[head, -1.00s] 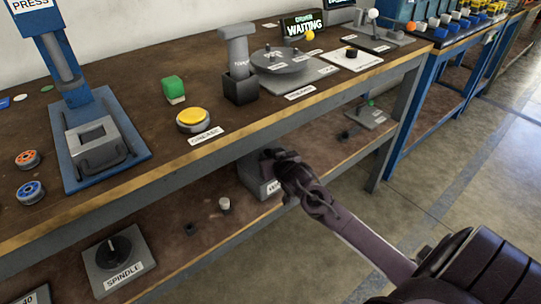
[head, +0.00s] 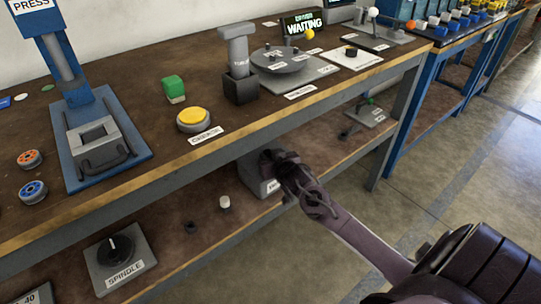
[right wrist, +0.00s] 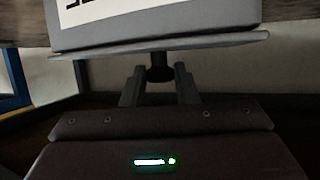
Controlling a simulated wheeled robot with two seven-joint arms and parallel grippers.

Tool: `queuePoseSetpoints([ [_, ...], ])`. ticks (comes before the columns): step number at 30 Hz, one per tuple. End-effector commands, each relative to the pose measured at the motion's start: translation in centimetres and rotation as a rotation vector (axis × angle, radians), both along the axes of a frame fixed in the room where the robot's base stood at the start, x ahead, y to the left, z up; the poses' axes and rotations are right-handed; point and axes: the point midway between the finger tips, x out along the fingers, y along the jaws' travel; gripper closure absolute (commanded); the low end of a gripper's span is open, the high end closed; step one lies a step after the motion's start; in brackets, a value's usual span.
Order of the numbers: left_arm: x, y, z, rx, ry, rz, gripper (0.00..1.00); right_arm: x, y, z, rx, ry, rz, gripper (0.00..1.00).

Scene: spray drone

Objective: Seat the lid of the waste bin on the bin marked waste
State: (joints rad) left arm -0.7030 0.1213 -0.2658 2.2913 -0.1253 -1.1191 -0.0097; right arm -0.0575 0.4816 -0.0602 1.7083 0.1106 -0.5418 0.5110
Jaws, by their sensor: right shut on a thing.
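The waste bin (head: 248,173) is a grey box on the lower shelf, under the front edge of the bench; its white label is mostly hidden in the head view by my right gripper (head: 274,160). In the right wrist view, where things appear upside down, the bin (right wrist: 160,38) shows with part of its label. The lid (right wrist: 215,48) is a thin grey plate along the bin's rim, with no clear gap visible. My right gripper (right wrist: 160,80) is shut on the lid's dark knob (right wrist: 160,67). My left gripper is not in view.
The bench top's front edge (head: 200,155) overhangs the lower shelf close to my right arm. The shelf also holds a spindle dial (head: 115,250), a small white-topped peg (head: 225,203) and a small stand (head: 365,117). The floor on the right is clear.

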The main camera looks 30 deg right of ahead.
Motion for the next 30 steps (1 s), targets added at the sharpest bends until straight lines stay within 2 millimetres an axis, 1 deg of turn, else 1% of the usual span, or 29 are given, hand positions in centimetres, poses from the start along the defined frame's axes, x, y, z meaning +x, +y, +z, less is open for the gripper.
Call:
queuePoseSetpoints([
  [13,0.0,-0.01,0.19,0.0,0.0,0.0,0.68,0.01,0.0,-0.03,0.0,-0.001,0.0,0.97],
  [14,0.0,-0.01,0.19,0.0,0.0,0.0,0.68,0.01,0.0,-0.03,0.0,-0.001,0.0,0.69],
  [18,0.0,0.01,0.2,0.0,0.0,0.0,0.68,0.01,0.01,-0.03,0.0,-0.001,0.0,0.51],
  [19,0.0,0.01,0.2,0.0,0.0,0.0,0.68,0.01,0.01,-0.03,0.0,-0.001,0.0,0.48],
  [26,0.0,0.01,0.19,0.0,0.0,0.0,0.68,-0.01,0.01,-0.08,-0.001,0.0,0.0,0.48],
  [30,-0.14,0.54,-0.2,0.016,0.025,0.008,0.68,-0.01,0.01,-0.07,-0.001,0.0,0.0,0.48],
])
